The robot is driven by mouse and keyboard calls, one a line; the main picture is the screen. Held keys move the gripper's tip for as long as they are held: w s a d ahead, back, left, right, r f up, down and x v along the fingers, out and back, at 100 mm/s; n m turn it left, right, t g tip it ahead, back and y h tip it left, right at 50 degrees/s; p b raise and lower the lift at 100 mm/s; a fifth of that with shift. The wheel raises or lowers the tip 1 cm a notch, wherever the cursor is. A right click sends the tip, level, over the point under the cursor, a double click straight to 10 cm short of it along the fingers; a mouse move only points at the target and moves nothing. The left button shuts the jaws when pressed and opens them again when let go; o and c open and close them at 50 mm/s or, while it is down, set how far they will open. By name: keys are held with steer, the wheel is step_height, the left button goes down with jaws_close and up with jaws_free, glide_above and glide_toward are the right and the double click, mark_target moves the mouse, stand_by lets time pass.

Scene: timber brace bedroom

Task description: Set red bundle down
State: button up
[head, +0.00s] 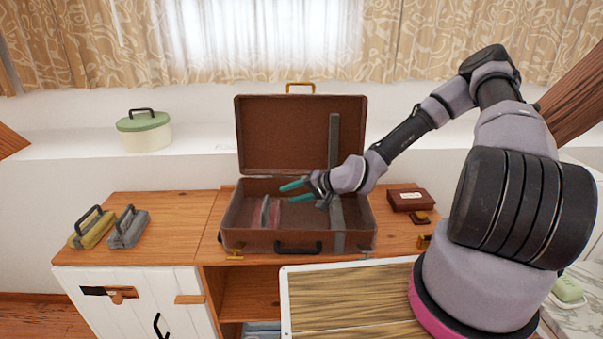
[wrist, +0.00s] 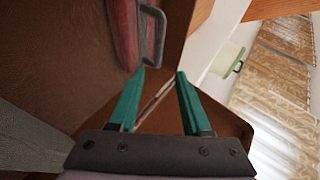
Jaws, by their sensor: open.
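The red bundle (head: 275,214) stands inside the open brown suitcase (head: 233,238), in the left part of its base. It shows partly in the wrist view (wrist: 122,28), with a grey handle (wrist: 152,35) on it. My gripper (head: 291,191) is over the suitcase, just right of the bundle and a little above it. In the wrist view its two teal fingers (wrist: 160,73) are apart with nothing between them. The fingertips are close to the handle but not around it. The bundle's lower part is hidden by the suitcase's front wall.
A grey strap (head: 335,150) runs down the suitcase lid and front. A yellow bundle (head: 92,228) and a grey bundle (head: 128,228) stand on the cabinet at left. A small brown box (head: 411,200) is at right. A green-lidded pot (head: 144,131) stands on the ledge behind.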

steer(key=s+d+r+n+g+h, duration=0.1)
steer(key=d+r+n+g+h, duration=0.3)
steer(key=d, duration=0.6)
steer(key=s+d+r+m+t+h, duration=0.15)
steer(key=d+r, duration=0.25)
steer(key=r, duration=0.4)
steer(key=s+d+r+t+h, duration=0.1)
steer(key=d+r+h, duration=0.2)
steer(key=d+r, duration=0.35)
steer(key=s+r+m+t, duration=0.1)
steer(key=s+r, duration=0.8)
steer(key=r, duration=0.2)
steer(key=s+r+m+t, duration=0.1)
steer(key=s+r+m, duration=0.1)
steer(key=s+r, duration=0.7)
step_height(320, 180, up, 3)
steer(key=shift+s+f+y, duration=0.1)
steer(key=shift+s+y, duration=0.05)
steer(key=shift+y, duration=0.2)
